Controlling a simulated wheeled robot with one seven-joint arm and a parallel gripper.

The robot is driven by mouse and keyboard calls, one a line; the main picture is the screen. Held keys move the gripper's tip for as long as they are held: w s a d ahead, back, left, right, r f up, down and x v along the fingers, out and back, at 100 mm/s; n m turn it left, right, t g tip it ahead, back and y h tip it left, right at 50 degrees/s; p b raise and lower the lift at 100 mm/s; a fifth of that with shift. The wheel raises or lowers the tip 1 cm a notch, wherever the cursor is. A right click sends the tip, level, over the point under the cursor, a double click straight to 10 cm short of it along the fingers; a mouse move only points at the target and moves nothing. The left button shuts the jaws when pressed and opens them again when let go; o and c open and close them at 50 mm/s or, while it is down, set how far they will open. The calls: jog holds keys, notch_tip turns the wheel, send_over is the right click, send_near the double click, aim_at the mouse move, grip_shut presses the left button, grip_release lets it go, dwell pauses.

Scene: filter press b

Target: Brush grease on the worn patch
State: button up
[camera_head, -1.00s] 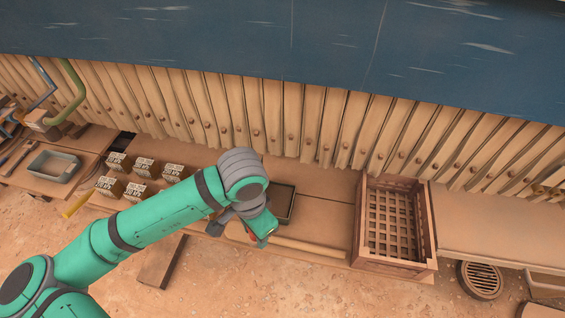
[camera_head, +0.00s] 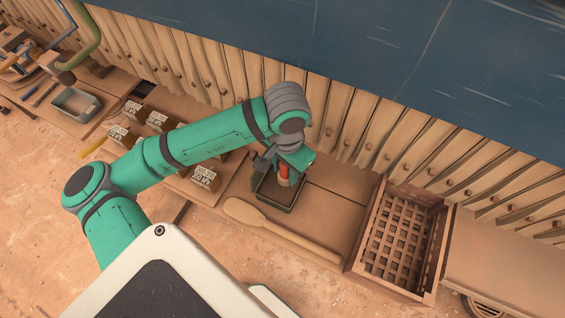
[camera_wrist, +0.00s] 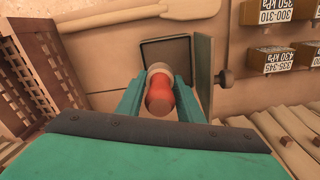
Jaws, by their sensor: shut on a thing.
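My gripper (camera_head: 284,170) is shut on a red-handled tool with a pale collar (camera_head: 284,176), which looks like the brush. In the wrist view, the red handle (camera_wrist: 159,98) sits between both fingers (camera_wrist: 160,92) of my gripper, and its far end is hidden. The tool is over or in a small dark tray (camera_head: 291,208); I cannot tell whether it touches the inside. The tray also shows in the wrist view (camera_wrist: 165,41), just beyond the tool. I cannot make out a worn patch in either view.
A wooden paddle (camera_head: 285,232) lies in front of the tray. A slatted wooden crate (camera_head: 358,235) stands to the right. Several labelled blocks (camera_head: 204,177) sit left. A row of wooden plates (camera_head: 365,130) rises behind. A grey-green panel (camera_wrist: 204,70) stands close right of my fingers.

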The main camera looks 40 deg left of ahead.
aim_at(281, 177)
jog(key=n, duration=0.1)
jog(key=a+n, duration=0.1)
jog(key=a+f+n, duration=0.1)
jog(key=shift+w, duration=0.25)
jog(key=shift+f, duration=0.1)
jog(key=shift+w+f, duration=0.1)
jog(key=shift+f, duration=2.7)
jog(key=shift+f, duration=0.6)
jog(key=shift+r, duration=2.25)
jog(key=shift+a+r, duration=0.1)
jog(key=shift+r, duration=1.2)
